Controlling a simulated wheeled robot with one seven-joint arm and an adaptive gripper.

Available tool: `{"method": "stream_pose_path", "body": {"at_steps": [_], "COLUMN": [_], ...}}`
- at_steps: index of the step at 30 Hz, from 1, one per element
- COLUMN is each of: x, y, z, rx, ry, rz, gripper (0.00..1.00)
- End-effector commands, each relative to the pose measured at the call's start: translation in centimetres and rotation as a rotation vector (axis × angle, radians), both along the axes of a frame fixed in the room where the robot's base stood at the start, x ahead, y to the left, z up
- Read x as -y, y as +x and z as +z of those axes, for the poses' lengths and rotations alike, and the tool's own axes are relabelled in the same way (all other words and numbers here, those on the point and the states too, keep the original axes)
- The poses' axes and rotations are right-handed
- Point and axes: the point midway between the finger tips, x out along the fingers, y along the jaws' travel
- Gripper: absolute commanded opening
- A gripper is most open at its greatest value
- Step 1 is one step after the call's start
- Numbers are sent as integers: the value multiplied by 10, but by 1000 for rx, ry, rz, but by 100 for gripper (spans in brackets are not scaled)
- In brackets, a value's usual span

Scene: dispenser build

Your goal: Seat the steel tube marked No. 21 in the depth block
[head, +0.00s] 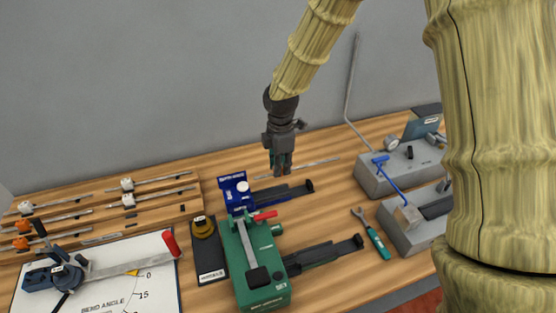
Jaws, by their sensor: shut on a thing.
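My gripper (281,168) is in the middle of the head view, pointing down above the back of the bench. It is shut on a thin steel tube (318,163), which runs roughly level to both sides of the fingertips. No number can be read on the tube. A blue fixture (234,188) with a white round knob stands below and left of my gripper. Its label is too small to read, so I cannot tell whether it is the depth block. A green lever device (264,288) with a red handle stands in front of it. The tube is apart from both.
A wooden rack (190,207) at left holds several tubes with white and orange clips. A bend-angle board (110,295) lies front left. Grey machines (378,184) stand at right, with a green-handled wrench (377,243) nearby. Dark arms stick out right of the blue and green devices.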

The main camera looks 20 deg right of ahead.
Motion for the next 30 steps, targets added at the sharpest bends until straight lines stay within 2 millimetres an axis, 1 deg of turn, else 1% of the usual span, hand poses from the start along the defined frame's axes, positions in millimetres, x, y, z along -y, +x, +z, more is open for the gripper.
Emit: {"method": "stream_pose_path", "body": {"at_steps": [6,18,22,30], "x": [-3,-2,-2,-1], "y": [2,2,2,2], "z": [-14,-41,-44,-44], "rx": [-2,-1,-1,-1], "ry": [0,0,0,0], "rz": [4,2,2,1], "gripper": [0,0,0,0]}}
